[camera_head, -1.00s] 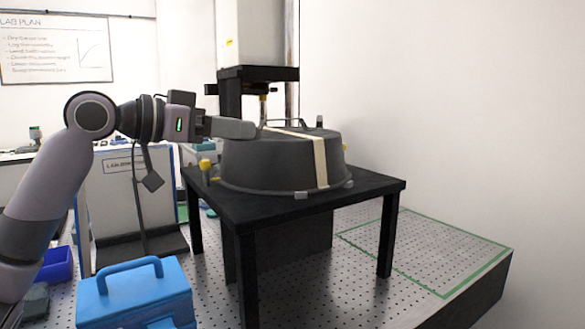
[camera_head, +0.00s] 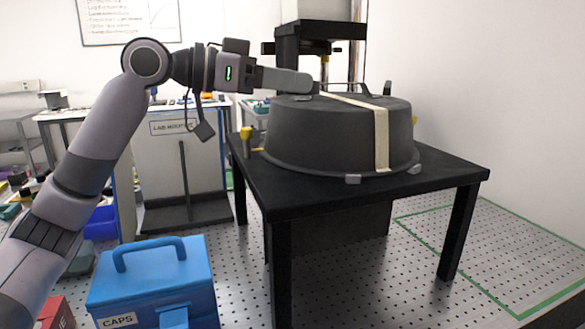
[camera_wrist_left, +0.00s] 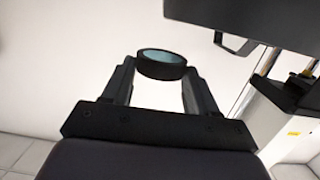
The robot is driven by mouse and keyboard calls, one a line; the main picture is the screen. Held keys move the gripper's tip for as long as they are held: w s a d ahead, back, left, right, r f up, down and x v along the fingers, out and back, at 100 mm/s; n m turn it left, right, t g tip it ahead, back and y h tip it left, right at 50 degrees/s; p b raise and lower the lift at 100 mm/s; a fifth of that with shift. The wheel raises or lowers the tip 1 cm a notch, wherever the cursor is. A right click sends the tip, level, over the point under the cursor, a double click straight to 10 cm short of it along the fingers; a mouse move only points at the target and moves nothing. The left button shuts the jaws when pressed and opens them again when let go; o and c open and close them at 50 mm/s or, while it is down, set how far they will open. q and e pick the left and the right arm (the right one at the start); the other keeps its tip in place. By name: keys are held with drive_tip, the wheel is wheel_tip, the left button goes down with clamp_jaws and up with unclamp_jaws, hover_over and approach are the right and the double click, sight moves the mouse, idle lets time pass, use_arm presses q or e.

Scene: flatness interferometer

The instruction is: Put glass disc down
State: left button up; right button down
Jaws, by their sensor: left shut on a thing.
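The glass disc (camera_wrist_left: 162,58) shows in the left wrist view as a pale blue-green face in a thick black rim. It sits between the fingertips of my left gripper (camera_wrist_left: 163,72), which is shut on it. In the head view my left gripper (camera_head: 295,82) points right, its fingers over or in front of the upper left edge of a big dark round cover (camera_head: 320,135). I cannot tell the exact gap between them. The disc is not visible in the head view. My right gripper is not in view.
The cover, with a beige strap (camera_head: 381,140), stands on a black table (camera_head: 340,196). A dark column stage (camera_head: 310,45) rises behind. A blue CAPS box (camera_head: 150,285) is front left. A green-outlined area (camera_head: 500,250) on the perforated bench at right looks clear.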

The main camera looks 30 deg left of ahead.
sight(286, 183)
use_arm(q)
wheel_tip(286, 183, down, 15)
drive_tip(key=b, duration=0.3)
drive_tip(key=shift+r, duration=0.2)
drive_tip(key=shift+f, duration=0.1)
drive_tip(key=o, duration=0.9)
